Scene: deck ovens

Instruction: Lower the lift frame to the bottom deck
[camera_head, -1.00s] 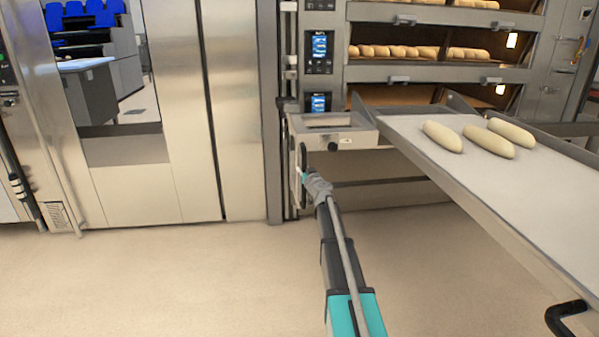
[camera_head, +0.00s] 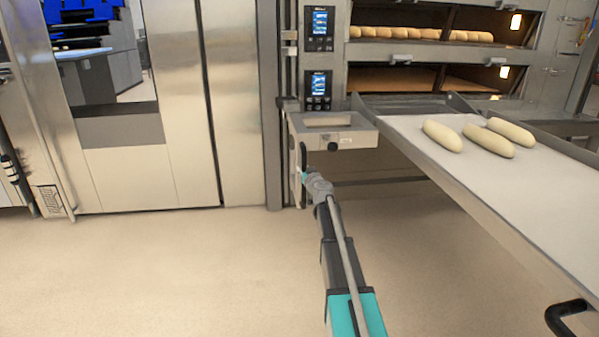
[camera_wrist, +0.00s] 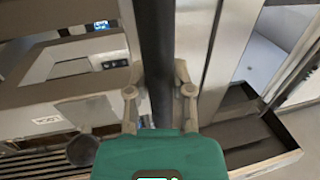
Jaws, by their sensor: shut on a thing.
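The lift frame (camera_head: 335,132) is a pale metal box with a dark knob, at centre in front of the ovens. A long pale loading belt (camera_head: 545,210) beside it carries three dough loaves (camera_head: 490,137). The frame has a black upright handle (camera_head: 303,158); in the wrist view it is a dark vertical bar (camera_wrist: 157,50). My gripper (camera_head: 305,177) is shut around this bar, a finger on each side in the wrist view (camera_wrist: 158,92). The lowest visible deck opening (camera_head: 395,79) looks empty and lies above the belt's far end.
A deck with bread (camera_head: 430,34) is above the empty one. Control panels (camera_head: 318,88) stand left of the decks. A steel cabinet front (camera_head: 175,110) is at left. The floor (camera_head: 170,270) is clear. A black crank-like handle (camera_head: 568,312) is at the belt's near edge.

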